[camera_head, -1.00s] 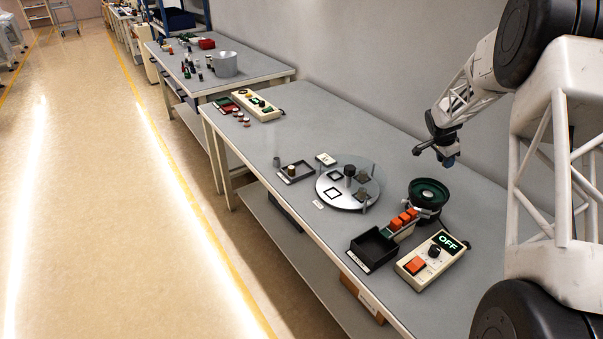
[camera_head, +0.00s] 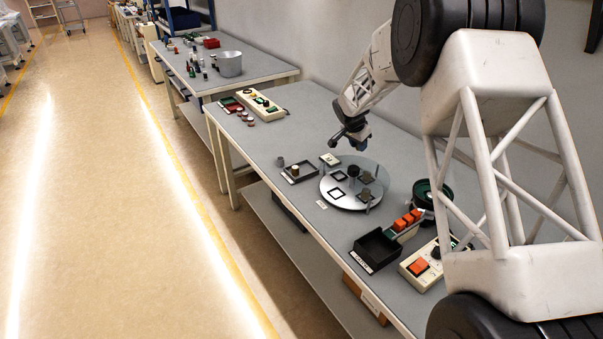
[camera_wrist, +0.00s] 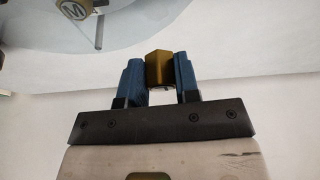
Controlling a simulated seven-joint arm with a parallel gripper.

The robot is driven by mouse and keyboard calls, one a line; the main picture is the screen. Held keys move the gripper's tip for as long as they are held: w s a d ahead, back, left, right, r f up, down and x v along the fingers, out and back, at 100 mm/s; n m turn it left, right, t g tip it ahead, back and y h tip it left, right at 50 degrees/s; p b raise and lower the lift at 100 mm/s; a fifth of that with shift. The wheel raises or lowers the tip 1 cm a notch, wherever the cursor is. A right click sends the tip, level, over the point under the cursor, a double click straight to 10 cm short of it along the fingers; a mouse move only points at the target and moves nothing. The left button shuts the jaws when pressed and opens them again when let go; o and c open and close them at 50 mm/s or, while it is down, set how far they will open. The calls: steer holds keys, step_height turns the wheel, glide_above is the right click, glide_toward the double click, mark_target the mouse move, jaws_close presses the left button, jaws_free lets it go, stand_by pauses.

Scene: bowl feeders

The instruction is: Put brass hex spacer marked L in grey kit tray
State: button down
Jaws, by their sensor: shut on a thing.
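My gripper (camera_head: 355,143) is above the bench, behind the round turntable. In the wrist view its two blue fingers (camera_wrist: 158,80) are shut on a brass-coloured hex spacer (camera_wrist: 159,68). The spacer sticks up between the fingertips; its letter does not show, and in the head view I cannot make it out.
The turntable (camera_head: 352,202) carries square frames and a dark centre knob. A brass piece marked M (camera_wrist: 73,9) shows in the wrist view. A black bin (camera_head: 377,248), a control box (camera_head: 421,265) and a green-black bowl feeder (camera_head: 432,193) stand right. A small grey cylinder (camera_head: 280,161) stands beside the tray.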

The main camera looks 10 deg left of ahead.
steer(key=s+a+r+n, duration=0.1)
steer(key=s+a+n, duration=0.2)
steer(key=a, duration=1.5)
steer(key=shift+s+a+t+y, duration=0.3)
steer(key=shift+s+y, duration=0.1)
steer(key=shift+s, duration=0.15)
glide_above(308, 170)
steer(key=shift+s+a+f, duration=0.1)
steer(key=shift+f, duration=0.95)
steer(key=shift+s+a+f, duration=0.1)
steer(key=shift+s+f, duration=0.05)
steer(key=shift+f, duration=0.85)
steer(key=shift+s+a+f, duration=0.1)
steer(key=shift+f, duration=0.95)
steer(key=shift+f, duration=0.1)
steer(key=shift+f, duration=1.8)
steer(key=shift+f, duration=0.25)
steer(key=c, duration=1.1)
jaws_free()
steer(key=shift+f, duration=0.2)
steer(key=shift+d, duration=0.1)
